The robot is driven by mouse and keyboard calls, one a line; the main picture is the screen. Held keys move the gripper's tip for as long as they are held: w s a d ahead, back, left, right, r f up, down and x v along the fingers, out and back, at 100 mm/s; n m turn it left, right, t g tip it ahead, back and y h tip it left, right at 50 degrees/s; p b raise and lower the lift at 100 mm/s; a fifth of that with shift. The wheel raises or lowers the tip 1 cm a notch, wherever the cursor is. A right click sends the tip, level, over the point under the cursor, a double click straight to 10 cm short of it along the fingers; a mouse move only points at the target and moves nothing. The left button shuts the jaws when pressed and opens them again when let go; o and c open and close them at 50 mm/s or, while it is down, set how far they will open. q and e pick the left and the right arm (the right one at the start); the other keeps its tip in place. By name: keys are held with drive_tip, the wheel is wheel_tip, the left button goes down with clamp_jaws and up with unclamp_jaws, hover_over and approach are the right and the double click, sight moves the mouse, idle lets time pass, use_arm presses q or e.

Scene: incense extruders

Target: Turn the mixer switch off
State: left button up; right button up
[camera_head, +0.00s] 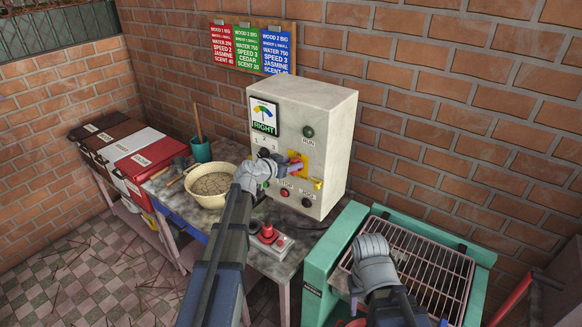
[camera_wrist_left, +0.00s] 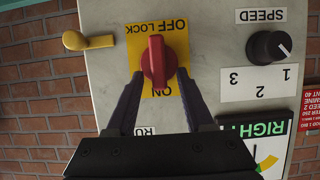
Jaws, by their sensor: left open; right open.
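The mixer control box (camera_head: 325,105) stands on the dark workbench. Its red rotary switch (camera_wrist_left: 158,62) sits on a yellow plate (camera_wrist_left: 180,42) marked "OFF LOCK" and "ON"; the left wrist view shows the lettering upside down. The red handle lies along the line between the two labels. My left gripper (camera_wrist_left: 159,82) is open, one finger on each side of the red handle; I cannot tell whether they touch it. In the head view my left gripper (camera_head: 284,167) reaches the box front and partly covers the switch. My right gripper (camera_head: 372,247) is open over the green-framed rack.
A yellow lever (camera_wrist_left: 88,41) and black speed knob (camera_wrist_left: 270,46) flank the switch. A cream bowl (camera_head: 210,184), a teal cup (camera_head: 201,150) and a red button box (camera_head: 268,236) are on the bench. The metal rack (camera_head: 430,275) stands right.

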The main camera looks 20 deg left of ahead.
use_arm(q)
clamp_jaws()
idle(0.4)
